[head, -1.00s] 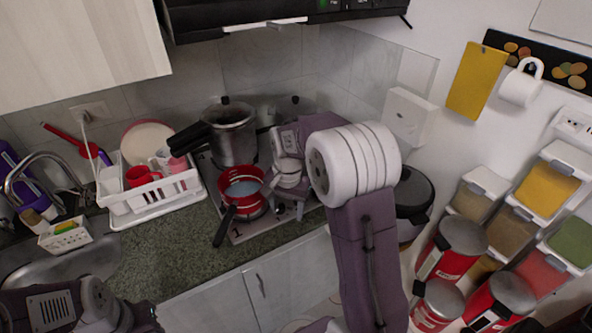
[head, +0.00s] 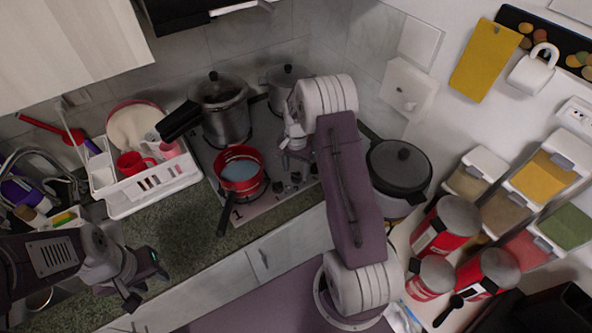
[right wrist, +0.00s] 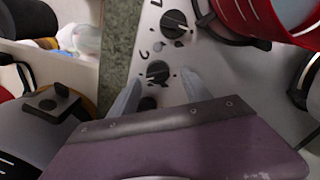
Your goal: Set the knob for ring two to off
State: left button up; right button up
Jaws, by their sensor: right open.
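The stove has a row of dark round knobs on its pale front panel. In the right wrist view one knob (right wrist: 158,72) lies between and just beyond my right fingertips, and another knob (right wrist: 175,24) is further up. A third dark knob (right wrist: 147,104) shows lower, between the fingers. I cannot read which knob belongs to ring two. My right gripper (right wrist: 161,80) is open and empty above the panel; contact with a knob is not visible. In the head view my right arm partly covers the stove (head: 262,205). My left gripper (head: 146,284) hangs at lower left, apparently open and empty.
A red pot (head: 240,172) with its handle forward sits on the stove near the knobs. A pressure cooker (head: 224,112) and another pot (head: 284,84) stand behind. A dish rack (head: 155,199) is at left, and a dark-lidded cooker (head: 398,168) at right.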

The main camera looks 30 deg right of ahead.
jog(key=shift+s+a+f, duration=0.1)
jog(key=shift+s+f, duration=0.25)
jog(key=shift+f, duration=0.5)
pick_arm(q)
jog(key=shift+s+r, duration=0.25)
jog(key=shift+r, duration=0.05)
pick_arm(e)
jog(key=shift+w+f, duration=0.1)
jog(key=shift+w, duration=0.05)
grip_shut()
